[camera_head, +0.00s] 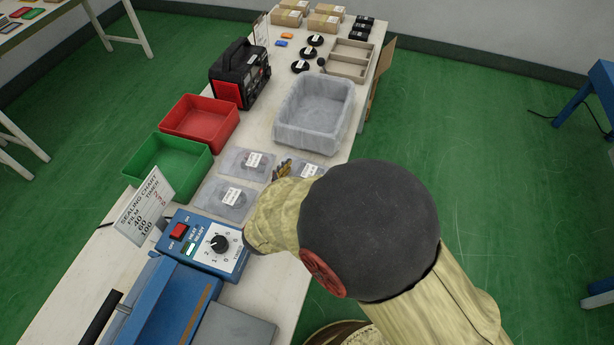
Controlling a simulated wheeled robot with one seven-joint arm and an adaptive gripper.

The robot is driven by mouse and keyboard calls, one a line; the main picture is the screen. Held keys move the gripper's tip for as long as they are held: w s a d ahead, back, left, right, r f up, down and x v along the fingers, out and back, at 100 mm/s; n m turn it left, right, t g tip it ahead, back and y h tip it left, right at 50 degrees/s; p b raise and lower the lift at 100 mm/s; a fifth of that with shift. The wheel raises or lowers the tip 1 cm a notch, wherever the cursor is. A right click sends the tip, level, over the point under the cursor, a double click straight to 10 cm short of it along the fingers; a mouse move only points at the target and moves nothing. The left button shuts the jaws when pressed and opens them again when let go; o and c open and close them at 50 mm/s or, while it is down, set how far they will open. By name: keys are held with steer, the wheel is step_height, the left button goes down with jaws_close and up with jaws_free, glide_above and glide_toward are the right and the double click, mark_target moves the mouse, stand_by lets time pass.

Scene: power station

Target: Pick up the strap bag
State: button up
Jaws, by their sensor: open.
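Three clear flat bags with white labels lie on the white table: one at the back left (236,157), one at the front left (226,205) and one at the right (319,173). The labels are too small to read, so I cannot tell which is the strap bag. My arm hides part of the table near the right bag.
A blue heat sealer (172,290) with a sign (146,205) stands at the near end. A green bin (168,168) and a red bin (200,122) line the left edge. A grey lined tray (314,113) stands behind the bags, with a black-and-red device (240,75) farther left.

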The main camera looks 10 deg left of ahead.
steer(key=c, duration=0.4)
steer(key=c, duration=0.9)
